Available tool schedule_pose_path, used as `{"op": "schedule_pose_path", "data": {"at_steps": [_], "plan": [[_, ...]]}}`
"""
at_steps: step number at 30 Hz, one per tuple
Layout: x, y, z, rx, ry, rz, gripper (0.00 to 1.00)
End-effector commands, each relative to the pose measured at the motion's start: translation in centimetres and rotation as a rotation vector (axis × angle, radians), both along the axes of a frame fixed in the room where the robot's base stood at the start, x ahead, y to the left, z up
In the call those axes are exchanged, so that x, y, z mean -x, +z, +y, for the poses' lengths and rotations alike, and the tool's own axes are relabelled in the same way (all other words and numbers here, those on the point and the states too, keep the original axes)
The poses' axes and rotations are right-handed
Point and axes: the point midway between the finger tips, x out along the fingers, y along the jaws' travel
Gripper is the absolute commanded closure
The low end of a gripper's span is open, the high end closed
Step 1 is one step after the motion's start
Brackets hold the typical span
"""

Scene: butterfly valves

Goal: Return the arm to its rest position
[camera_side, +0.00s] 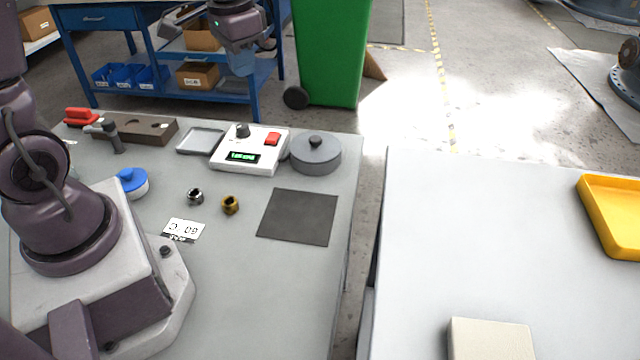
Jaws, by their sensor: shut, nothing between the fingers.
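My gripper (240,62) hangs at the top of the side view, above the far end of the grey table (260,300). The arm above it is cut off by the picture's top edge. Its fingers are small and hard to make out against the blue workbench behind; they look shut and empty. It is apart from everything on the table. My arm's base and lower links stand at the left, with the middle links out of view.
On the table are a white device (250,150), a lidded grey pot (316,153), a shallow tray (200,141), a holed block (145,128), a blue-topped jar (133,182), two nuts, a card (183,229) and a dark mat (298,217). A second table (450,250) stands right.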

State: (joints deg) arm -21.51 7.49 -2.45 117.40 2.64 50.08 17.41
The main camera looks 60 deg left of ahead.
Motion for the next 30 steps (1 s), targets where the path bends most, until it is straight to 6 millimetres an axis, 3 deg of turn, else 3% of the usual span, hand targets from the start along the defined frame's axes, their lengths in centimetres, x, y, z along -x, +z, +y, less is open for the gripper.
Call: {"op": "schedule_pose_path", "data": {"at_steps": [1,6,12,15,21,30], "plan": [[1.3,1.4,-1.6,-0.004,0.029,-0.032,1.0],[5.9,4.3,-5.8,0.009,0.11,-0.127,1.0],[10.6,6.2,-9.4,0.037,0.098,-0.261,1.0],[11.9,6.9,-10.5,0.046,0.052,-0.326,1.0],[12.7,8.6,-11.6,0.055,-0.005,-0.417,1.0],[12.6,8.6,-11.8,0.056,-0.016,-0.418,1.0]]}}
